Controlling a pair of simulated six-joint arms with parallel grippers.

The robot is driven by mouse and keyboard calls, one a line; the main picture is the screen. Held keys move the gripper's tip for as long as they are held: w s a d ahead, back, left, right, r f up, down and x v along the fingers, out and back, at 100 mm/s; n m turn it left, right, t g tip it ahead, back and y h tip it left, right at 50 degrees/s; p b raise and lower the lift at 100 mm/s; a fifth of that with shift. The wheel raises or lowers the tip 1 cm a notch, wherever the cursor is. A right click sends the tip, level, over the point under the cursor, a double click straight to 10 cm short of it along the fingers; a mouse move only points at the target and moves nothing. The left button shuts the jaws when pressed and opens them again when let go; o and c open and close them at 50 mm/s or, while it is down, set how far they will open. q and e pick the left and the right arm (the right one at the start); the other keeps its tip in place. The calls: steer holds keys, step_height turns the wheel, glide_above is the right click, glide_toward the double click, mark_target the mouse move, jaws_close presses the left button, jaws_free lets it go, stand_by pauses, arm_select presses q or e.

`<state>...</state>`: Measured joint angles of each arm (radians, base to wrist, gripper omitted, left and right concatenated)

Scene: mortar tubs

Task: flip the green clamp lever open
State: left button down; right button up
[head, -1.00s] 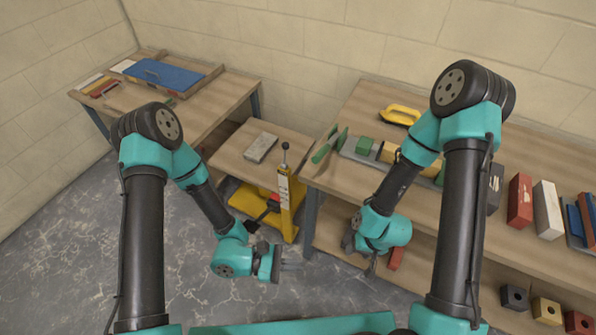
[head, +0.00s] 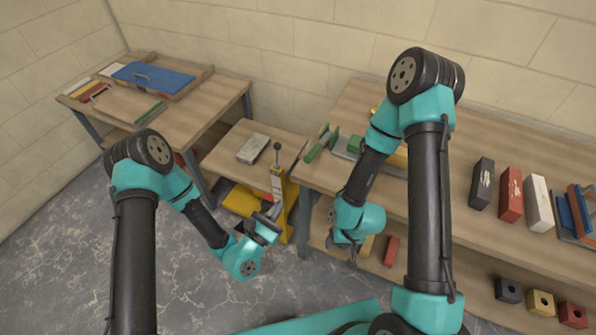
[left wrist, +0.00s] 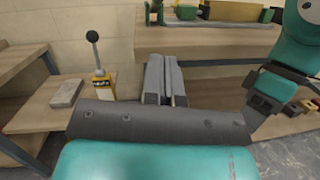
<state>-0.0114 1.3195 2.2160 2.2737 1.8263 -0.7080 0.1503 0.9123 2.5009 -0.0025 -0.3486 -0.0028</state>
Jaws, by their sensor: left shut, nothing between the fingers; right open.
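The green clamp lever (head: 316,149) stands tilted at the left end of a grey clamp on the right bench, with a green block (head: 355,144) beside it. My right arm hides part of the clamp. In the left wrist view, green clamp parts (left wrist: 186,12) show at the top edge, cut off by the frame. My left gripper (head: 275,211) is shut and empty, low in front of the yellow post and apart from the lever; its fingers (left wrist: 164,62) point towards the bench. My right gripper (head: 354,256) is open and empty below the bench's front edge.
A yellow post with a black-knobbed stick (head: 277,160) stands between the benches, beside a low wooden platform (head: 225,155) with a grey block (head: 252,148). Black, red (head: 510,195) and white blocks stand on the right bench. A left table (head: 200,105) holds a blue board (head: 158,78).

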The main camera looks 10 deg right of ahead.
arm_select(q)
steer(key=r+x, duration=0.2)
steer(key=x, duration=1)
steer(key=shift+d+r, duration=0.2)
steer(key=shift+r, duration=0.3)
steer(key=shift+s+r, duration=0.1)
steer(key=shift+r, duration=0.05)
